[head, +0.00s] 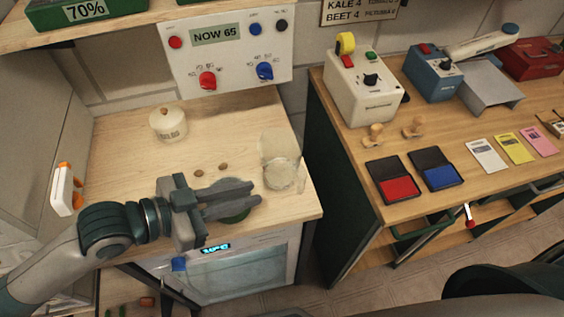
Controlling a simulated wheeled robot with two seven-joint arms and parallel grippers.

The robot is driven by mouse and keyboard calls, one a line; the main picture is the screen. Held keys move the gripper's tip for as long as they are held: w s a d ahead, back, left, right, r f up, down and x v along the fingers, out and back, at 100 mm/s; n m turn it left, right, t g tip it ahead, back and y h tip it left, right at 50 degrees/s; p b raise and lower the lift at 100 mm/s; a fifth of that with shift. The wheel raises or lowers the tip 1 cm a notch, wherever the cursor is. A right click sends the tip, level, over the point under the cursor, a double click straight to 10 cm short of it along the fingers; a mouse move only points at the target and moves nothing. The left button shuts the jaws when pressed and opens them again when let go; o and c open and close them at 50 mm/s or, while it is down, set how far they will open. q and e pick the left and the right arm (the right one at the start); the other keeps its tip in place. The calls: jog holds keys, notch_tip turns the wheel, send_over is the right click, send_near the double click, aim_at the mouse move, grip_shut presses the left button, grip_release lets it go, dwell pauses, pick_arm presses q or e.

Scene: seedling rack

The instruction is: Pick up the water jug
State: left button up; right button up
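A clear jug (281,172), which I take as the water jug, stands upright on the wooden counter (215,135) near its right edge. It is see-through, so its contents are hard to tell. My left gripper (256,194) reaches in from the left, low over the counter's front. Its two grey fingers are spread and point right, toward the jug's lower left side. The fingertips look just short of the jug, with nothing visible between them. My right gripper is not in view.
A lidded cream pot (168,124) and two small brown lumps (224,167) sit behind the gripper. A dark green round thing (238,216) is partly hidden beneath the fingers. A control panel (229,50) rises behind. Right of a gap stands a bench with stamp pads (392,181).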

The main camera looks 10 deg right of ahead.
pick_arm(q)
jog(key=p, duration=0.2)
send_near(302, 178)
notch_tip(302, 178, down, 3)
jog(key=w+d, duration=0.1)
jog(key=d, duration=0.2)
jog(key=shift+w+d+f, duration=0.1)
jog(key=shift+w+d, duration=0.2)
jog(key=shift+d, duration=0.2)
jog(key=shift+d, duration=0.1)
jog(key=p+x, duration=0.1)
jog(key=x, duration=0.3)
jog(key=shift+w+d+f+p, duration=0.15)
jog(key=shift+d+p, duration=0.15)
jog(key=shift+w+d+f, duration=0.1)
jog(key=shift+d+f, duration=0.1)
jog(key=shift+d, duration=0.15)
grip_shut()
